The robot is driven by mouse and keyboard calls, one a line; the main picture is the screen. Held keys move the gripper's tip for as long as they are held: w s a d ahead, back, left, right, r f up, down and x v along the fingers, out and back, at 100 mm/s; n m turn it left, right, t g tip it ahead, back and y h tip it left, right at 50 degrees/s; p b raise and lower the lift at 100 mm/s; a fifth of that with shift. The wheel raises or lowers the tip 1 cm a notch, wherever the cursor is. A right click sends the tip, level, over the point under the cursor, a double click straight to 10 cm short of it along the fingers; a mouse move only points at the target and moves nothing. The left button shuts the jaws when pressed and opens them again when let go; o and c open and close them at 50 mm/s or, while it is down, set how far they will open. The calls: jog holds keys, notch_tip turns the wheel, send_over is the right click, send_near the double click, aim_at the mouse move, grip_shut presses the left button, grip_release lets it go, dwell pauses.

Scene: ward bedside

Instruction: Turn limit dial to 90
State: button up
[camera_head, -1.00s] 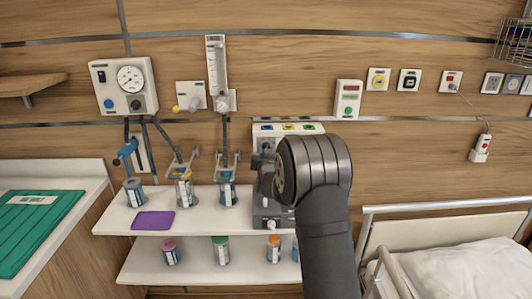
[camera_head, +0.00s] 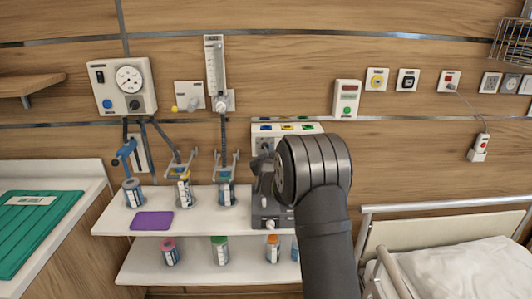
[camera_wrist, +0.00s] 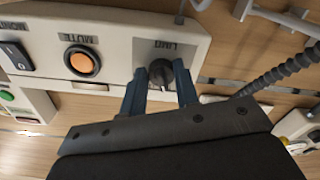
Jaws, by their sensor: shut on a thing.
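The limit dial (camera_wrist: 160,71) is a dark knob on a pale panel, under the upside-down word LIMIT in the wrist view. My gripper (camera_wrist: 161,80) has its two blue fingers on either side of the dial and is shut on it. The dial's scale and exact pointer angle cannot be read. In the head view, my arm covers much of the device (camera_head: 262,129), and the dial and fingertips cannot be made out there.
An orange mute button (camera_wrist: 82,62) and a black rocker switch (camera_wrist: 17,57) sit beside the dial on the same panel. A grey corrugated hose (camera_wrist: 280,70) runs close by on the right. Several jars stand on the white shelves (camera_head: 105,222) at left, and a bed (camera_head: 400,240) is at right.

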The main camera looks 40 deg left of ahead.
jog(key=o, duration=0.9)
jog(key=shift+o, duration=0.2)
jog(key=v, duration=1.7)
jog(key=shift+s+d, duration=0.2)
jog(key=shift+r, duration=0.15)
jog(key=x, duration=1.7)
jog(key=shift+w+a, duration=0.2)
